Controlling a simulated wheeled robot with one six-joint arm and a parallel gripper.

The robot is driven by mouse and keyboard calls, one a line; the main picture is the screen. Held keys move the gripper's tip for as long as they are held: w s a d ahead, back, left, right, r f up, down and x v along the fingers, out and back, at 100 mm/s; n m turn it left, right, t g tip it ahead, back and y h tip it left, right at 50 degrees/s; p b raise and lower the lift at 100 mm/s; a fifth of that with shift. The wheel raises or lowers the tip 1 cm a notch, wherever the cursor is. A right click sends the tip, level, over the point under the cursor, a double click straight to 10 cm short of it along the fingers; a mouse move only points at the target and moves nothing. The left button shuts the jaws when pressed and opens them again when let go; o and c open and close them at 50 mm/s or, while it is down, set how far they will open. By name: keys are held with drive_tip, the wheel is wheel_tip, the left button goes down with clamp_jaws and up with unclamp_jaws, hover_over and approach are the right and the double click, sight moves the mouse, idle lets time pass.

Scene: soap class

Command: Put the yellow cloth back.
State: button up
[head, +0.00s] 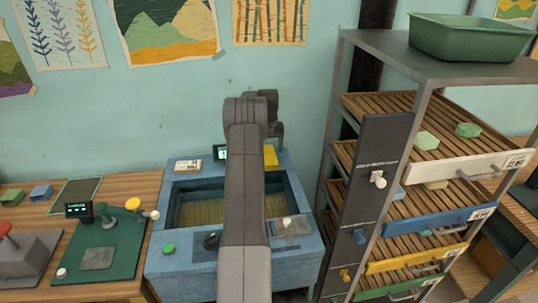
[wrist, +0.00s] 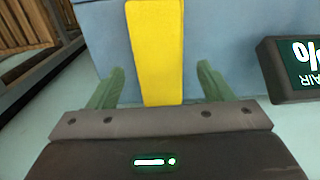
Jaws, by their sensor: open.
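The yellow cloth (head: 271,156) hangs at the back right edge of the blue basin unit (head: 172,255), partly hidden by my arm in the head view. In the wrist view the cloth (wrist: 152,35) is a flat yellow strip against the blue wall (wrist: 215,35). My gripper (wrist: 157,75) is open, with one green finger on each side of the strip. There is a gap between each finger and the cloth. In the head view my arm reaches over the basin, and the fingers cannot be made out.
A small dark display (wrist: 295,68) sticks out right of the gripper in the wrist view. A slatted rack (head: 365,150) with coloured drawer fronts and soap bars stands right of the basin. A wooden bench (head: 125,188) with a scale (head: 105,225) is at left.

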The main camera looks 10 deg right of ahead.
sight(269, 154)
wheel_tip(269, 154, up, 9)
drive_tip(key=b, duration=0.1)
idle(0.4)
